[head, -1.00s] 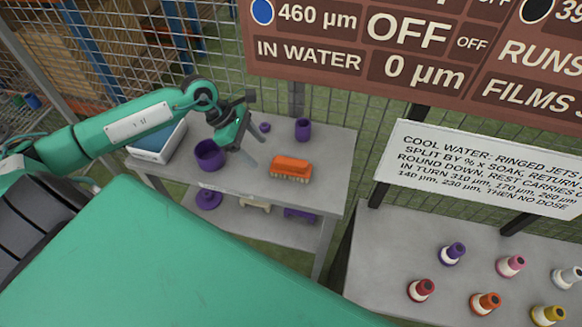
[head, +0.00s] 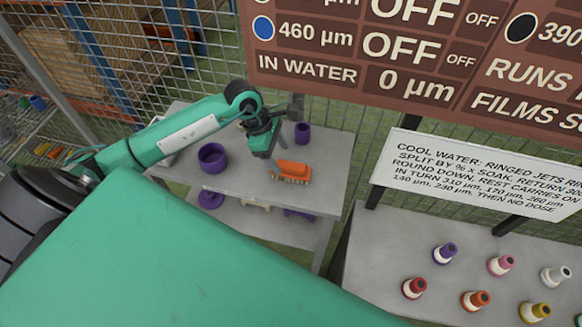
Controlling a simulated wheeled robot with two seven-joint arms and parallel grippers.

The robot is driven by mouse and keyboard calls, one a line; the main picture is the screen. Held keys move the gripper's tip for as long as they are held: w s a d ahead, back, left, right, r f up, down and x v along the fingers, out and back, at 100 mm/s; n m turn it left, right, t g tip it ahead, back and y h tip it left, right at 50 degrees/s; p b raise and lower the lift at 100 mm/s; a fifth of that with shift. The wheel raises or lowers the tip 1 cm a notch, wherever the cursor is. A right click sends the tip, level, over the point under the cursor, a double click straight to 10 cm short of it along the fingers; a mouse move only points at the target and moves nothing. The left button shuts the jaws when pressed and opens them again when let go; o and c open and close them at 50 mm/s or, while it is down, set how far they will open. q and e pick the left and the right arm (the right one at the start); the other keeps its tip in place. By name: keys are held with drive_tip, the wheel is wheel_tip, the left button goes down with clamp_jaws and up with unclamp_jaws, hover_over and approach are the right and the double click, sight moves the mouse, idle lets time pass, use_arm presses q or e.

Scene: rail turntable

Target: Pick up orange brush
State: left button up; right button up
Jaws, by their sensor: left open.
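My right gripper is not in view.
A purple cup (head: 213,157) stands left of the brush and a smaller purple cup (head: 302,133) behind it. A lower shelf holds more purple items (head: 210,200). A second table (head: 390,250) at right holds several coloured nozzles. A mesh fence stands behind.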

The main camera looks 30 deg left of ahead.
sight(290, 164)
use_arm(q)
drive_tip(key=shift+w+d, duration=0.1)
drive_tip(key=shift+d, duration=0.3)
drive_tip(key=shift+w+d+r, duration=0.1)
drive_tip(key=shift+d, duration=0.2)
drive_tip(key=p+x, duration=0.1)
drive_tip(key=x, duration=0.3)
drive_tip(key=shift+p, duration=0.3)
drive_tip(key=shift+d+f, duration=0.2)
drive_tip(key=shift+f, duration=0.4)
drive_tip(key=shift+w, duration=0.1)
drive_tip(key=c, duration=1.1)
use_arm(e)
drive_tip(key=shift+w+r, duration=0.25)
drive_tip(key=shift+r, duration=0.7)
use_arm(q)
drive_tip(key=shift+r, duration=0.1)
